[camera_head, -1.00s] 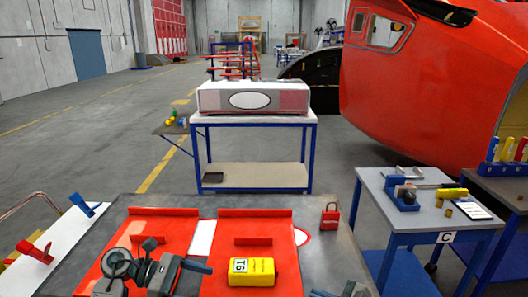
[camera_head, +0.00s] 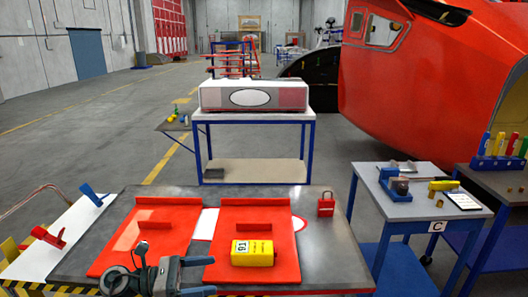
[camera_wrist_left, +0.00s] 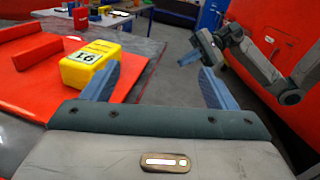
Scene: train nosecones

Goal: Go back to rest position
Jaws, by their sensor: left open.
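My left gripper (camera_head: 200,276) is open and empty over the front of the work table (camera_head: 325,262). Its two blue fingers point right in the head view, and they also show spread apart in the left wrist view (camera_wrist_left: 155,85). A yellow box (camera_head: 253,252) with a number label lies on the right red panel (camera_head: 281,222), just past my left gripper and apart from it. The box also shows left of the fingers in the left wrist view (camera_wrist_left: 90,65). My right gripper (camera_wrist_left: 207,46) shows only in the left wrist view, held out over the floor. Its opening is unclear.
A second red panel (camera_head: 150,238) lies at left on the table, and a red padlock (camera_head: 326,208) stands near its far right corner. A grey side table (camera_head: 425,207) with tools is at right. A blue-framed bench (camera_head: 254,173) stands behind. Floor between is clear.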

